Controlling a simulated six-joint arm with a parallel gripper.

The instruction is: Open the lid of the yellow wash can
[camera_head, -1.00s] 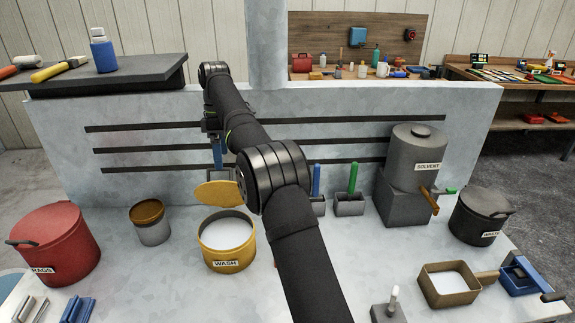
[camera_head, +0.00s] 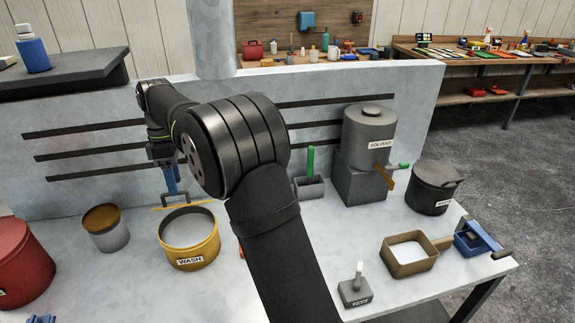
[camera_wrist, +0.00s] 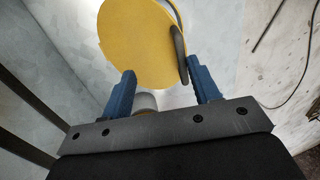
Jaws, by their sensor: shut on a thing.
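The yellow wash can (camera_head: 187,258) stands on the bench with its top uncovered, and its pale inside shows. Its yellow lid (camera_head: 200,203) shows nearly edge-on as a thin line just behind the can's rim. In the wrist view the lid (camera_wrist: 136,38) is a full yellow disc with a dark handle (camera_wrist: 180,52). My gripper (camera_head: 175,201) is behind the can's rim at the lid. Whether the lid touches the can is unclear.
A grey can with a brown top (camera_head: 107,238) stands left of the wash can, and a red bin (camera_head: 22,265) beyond it. The solvent drum (camera_head: 368,135), a black bin (camera_head: 433,188) and a brown tray (camera_head: 400,268) are right. A grey panel rises behind.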

